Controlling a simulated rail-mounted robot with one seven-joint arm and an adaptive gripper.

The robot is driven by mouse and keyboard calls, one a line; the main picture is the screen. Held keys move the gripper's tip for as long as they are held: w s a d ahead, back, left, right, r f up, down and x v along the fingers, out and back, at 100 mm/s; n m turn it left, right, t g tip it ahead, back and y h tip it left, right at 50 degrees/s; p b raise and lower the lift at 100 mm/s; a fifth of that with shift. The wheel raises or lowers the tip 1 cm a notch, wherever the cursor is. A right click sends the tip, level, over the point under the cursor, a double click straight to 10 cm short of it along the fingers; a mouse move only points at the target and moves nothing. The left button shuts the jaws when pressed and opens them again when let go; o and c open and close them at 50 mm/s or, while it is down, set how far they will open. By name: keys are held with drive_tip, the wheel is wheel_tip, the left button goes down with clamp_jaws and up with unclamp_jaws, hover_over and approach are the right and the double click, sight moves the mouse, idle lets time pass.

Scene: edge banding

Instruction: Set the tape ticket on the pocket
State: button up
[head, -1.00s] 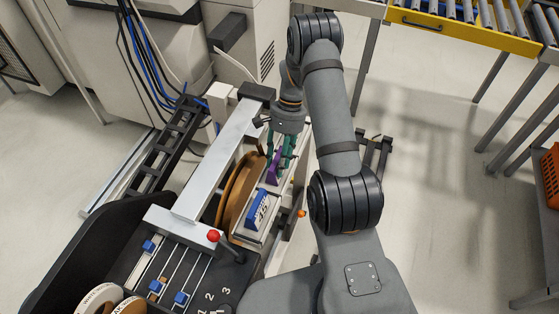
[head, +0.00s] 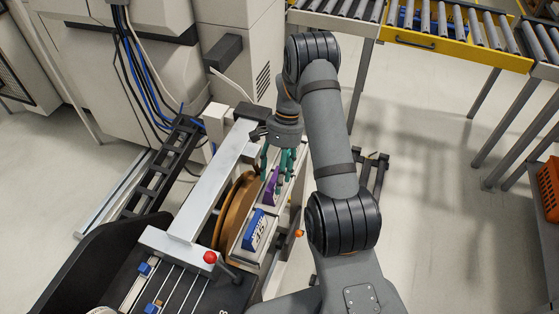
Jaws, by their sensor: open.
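My gripper (head: 275,165) has teal fingers that stand apart, over the far part of the narrow tray beside the brown tape rolls. A small purple piece (head: 271,187) stands just below and in front of the fingers. I cannot tell whether it touches them. A blue block with a white lettered face (head: 257,232) sits nearer in the same tray. I cannot tell for sure which of these is the tape ticket, and the pocket is not clearly distinguishable.
Brown tape rolls (head: 233,212) stand left of the tray. A long grey bar (head: 205,190) with a red knob (head: 210,257) runs beside them. A roller conveyor (head: 455,32) is at the back right.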

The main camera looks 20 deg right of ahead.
drive_tip(key=b+v, duration=0.1)
drive_tip(key=v, duration=0.9)
drive_tip(key=p+x, duration=0.2)
drive_tip(key=x, duration=1)
drive_tip(key=shift+s, duration=0.1)
wheel_tip(320, 180, up, 3)
drive_tip(key=shift+r+b, duration=0.2)
drive_tip(key=shift+b, duration=0.6)
drive_tip(key=shift+r, duration=0.4)
drive_tip(key=shift+d+r, duration=0.2)
